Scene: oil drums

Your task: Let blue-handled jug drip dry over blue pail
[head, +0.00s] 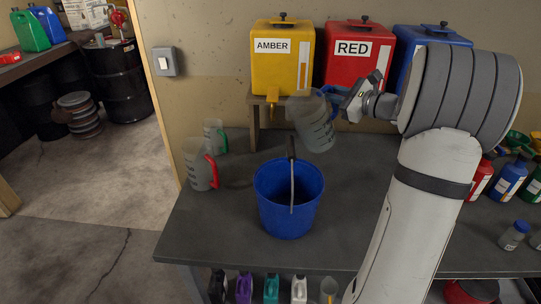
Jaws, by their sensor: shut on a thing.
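The clear blue-handled jug (312,125) is held up in the air, tilted, with its blue handle (330,97) on the right side. My gripper (346,102) is shut on the jug at the handle, coming from the right. The blue pail (272,210) stands upright on the dark workbench, its handle raised. In the picture the jug is above and a little right of the pail's back rim; I cannot tell whether it is directly over the opening. No liquid shows leaving the jug.
Amber (282,75), red (345,65) and blue (415,40) containers stand along the wall behind. A red-handled jug (198,170) and a green-handled jug (212,135) stand left of the pail. Several bottles (508,185) stand at the right. The bench (350,205) right of the pail is clear.

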